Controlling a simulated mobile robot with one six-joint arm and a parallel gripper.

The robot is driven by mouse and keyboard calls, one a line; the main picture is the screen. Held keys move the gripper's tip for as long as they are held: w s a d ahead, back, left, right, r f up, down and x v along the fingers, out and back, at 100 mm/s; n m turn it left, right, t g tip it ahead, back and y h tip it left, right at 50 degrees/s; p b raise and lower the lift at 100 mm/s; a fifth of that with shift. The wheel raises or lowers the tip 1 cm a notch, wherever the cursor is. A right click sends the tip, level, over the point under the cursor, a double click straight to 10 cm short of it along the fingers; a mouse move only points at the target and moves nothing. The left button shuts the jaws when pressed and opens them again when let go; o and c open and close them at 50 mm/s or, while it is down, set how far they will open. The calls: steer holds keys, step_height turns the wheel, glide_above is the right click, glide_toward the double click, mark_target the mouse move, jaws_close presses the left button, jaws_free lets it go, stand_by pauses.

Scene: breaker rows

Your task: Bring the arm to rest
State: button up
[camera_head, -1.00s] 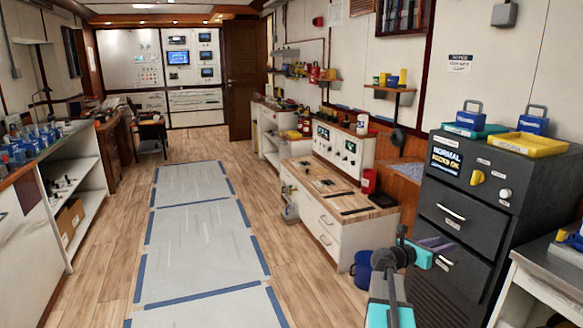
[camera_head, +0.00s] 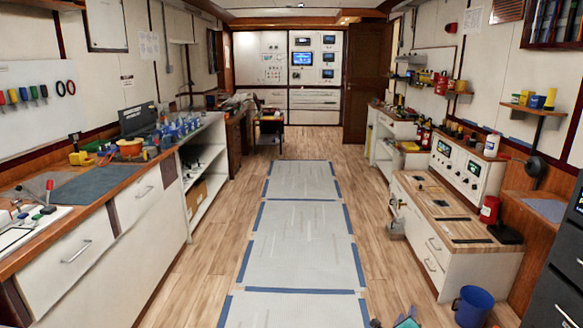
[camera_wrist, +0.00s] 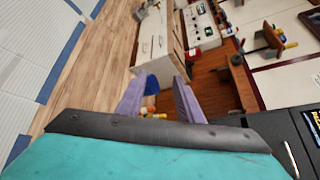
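My gripper (camera_wrist: 159,90) shows in the wrist view with two purple fingers standing apart, and nothing is held between them. Behind the teal and dark wrist part, it points out over the wooden floor toward the low white cabinet and a blue bucket (camera_wrist: 152,85), which appears beyond the fingers, apart from them. In the head view only a small teal and grey piece of my arm shows at the bottom edge, right of centre, so most of the arm is hidden below the frame.
The blue bucket (camera_head: 473,305) stands on the floor beside the low white cabinet (camera_head: 470,268) at right. A dark cabinet (camera_head: 556,285) is at the right edge. A long workbench (camera_head: 105,212) lines the left. The aisle with grey floor sheets (camera_head: 297,235) is clear.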

steer(key=s+a+f+n+g+y+p, duration=0.15)
steer(key=s+a+f+n+y, duration=0.25)
steer(key=a+f+n, duration=0.6)
steer(key=s+a+f+n+g+y+p, duration=0.15)
steer(key=s+a+f+n+y, duration=0.3)
steer(key=a, duration=0.85)
steer(key=s+a+f+n+g+y, duration=0.2)
steer(key=s+a+f+n+g, duration=0.45)
steer(key=s, duration=0.65)
steer(key=s+d+f+n+g+h, duration=0.1)
steer(key=s+n+g, duration=0.3)
steer(key=s, duration=0.7)
steer(key=s+d+f+n+g+h, duration=0.1)
steer(key=s+n+g, duration=0.3)
steer(key=s, duration=0.7)
steer(key=shift+s+d+f+n, duration=0.2)
steer(key=shift+s+d+n, duration=0.2)
steer(key=shift+d+n, duration=0.6)
steer(key=shift+a, duration=0.15)
